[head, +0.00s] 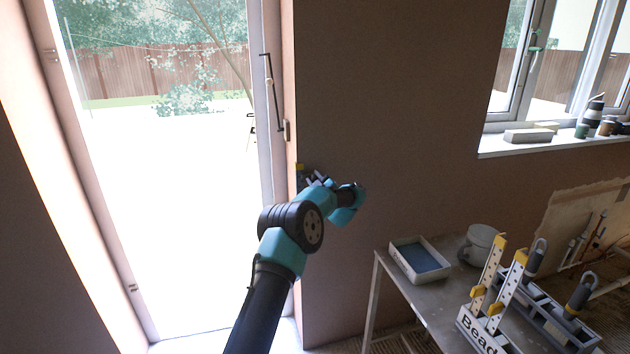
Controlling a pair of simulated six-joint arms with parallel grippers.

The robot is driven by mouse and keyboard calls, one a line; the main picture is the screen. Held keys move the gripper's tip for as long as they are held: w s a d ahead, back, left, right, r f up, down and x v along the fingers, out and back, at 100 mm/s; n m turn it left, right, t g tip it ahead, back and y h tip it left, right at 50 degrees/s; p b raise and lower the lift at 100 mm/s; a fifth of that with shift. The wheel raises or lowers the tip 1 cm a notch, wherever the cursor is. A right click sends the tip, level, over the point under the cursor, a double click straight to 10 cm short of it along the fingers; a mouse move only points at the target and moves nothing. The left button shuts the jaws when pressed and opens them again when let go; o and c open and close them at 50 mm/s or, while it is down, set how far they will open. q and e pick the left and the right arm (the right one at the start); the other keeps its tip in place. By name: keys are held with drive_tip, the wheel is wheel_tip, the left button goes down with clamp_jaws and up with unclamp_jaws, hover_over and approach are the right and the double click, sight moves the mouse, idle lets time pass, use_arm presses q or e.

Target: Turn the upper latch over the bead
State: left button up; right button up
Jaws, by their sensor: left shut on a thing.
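My left gripper (312,180) is at the wall corner beside the glazed door, with its fingers toward the corner edge. A small yellow piece, seemingly the upper latch (299,169), shows at the fingertips. The gripper is shut on it, as far as the view shows; the grip itself is small and partly hidden by the wrist. A bead cannot be made out clearly along the pale corner edge. How far the latch is turned cannot be told. My right gripper is not in view.
A table (393,290) at lower right bears a tray with a blue inside (420,258), a grey mug (481,243) and a box marked "Bead" (478,330) with white perforated strips bearing yellow pieces. The door handle (270,90) is left of the corner. The wall right of the gripper is clear.

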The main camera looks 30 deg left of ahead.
use_arm(q)
drive_tip(key=shift+n+g, duration=0.4)
drive_tip(key=shift+n, duration=0.2)
drive_tip(key=o, duration=0.9)
drive_tip(key=shift+d, duration=0.1)
drive_tip(key=v, duration=1.7)
drive_tip(key=shift+s, duration=0.2)
